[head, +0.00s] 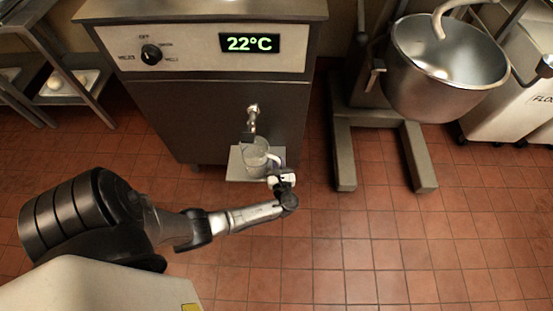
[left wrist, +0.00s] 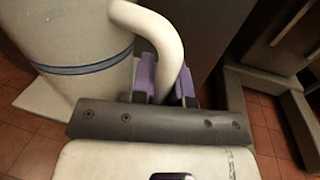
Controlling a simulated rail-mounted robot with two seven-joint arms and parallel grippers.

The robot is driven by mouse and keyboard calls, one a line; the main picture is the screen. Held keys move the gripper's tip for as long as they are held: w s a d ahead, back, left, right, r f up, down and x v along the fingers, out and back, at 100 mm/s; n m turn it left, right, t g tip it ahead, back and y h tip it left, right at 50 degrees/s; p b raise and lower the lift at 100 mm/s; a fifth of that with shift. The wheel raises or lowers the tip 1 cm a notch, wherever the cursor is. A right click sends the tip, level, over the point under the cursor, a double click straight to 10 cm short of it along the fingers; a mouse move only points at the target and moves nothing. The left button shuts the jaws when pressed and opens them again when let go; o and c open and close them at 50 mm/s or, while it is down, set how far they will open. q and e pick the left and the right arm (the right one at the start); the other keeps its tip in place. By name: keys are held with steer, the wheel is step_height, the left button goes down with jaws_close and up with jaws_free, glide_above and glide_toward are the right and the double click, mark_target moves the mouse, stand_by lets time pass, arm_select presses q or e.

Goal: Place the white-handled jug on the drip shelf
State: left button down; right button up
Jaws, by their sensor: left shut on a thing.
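In the left wrist view the jug (left wrist: 75,45) shows a blue band and a thick white handle (left wrist: 160,35). My left gripper (head: 281,180) is shut on that handle, with purple finger pads (left wrist: 163,80) on both sides of it. The jug looks upright. Part of the pale shelf (left wrist: 42,105) shows beside its base; I cannot tell whether the base touches it. My right gripper is not in view.
The machine (head: 200,110) with a 22°C display (head: 250,43) and a dial (head: 151,54) stands behind the shelf. A mixer stand (head: 343,150) with a steel bowl (head: 445,75) is to the right. The tiled floor (head: 350,260) in front is clear.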

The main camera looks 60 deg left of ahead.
arm_select(q)
steer(key=b+x, duration=0.1)
steer(key=x, duration=0.2)
steer(key=shift+a+f, duration=0.1)
steer(key=shift+w+f+b, duration=0.1)
steer(key=shift+f+b, duration=0.5)
steer(key=shift+f, duration=0.1)
steer(key=c, duration=1.6)
jaws_free()
steer(key=shift+f, duration=0.15)
steer(key=o, duration=0.5)
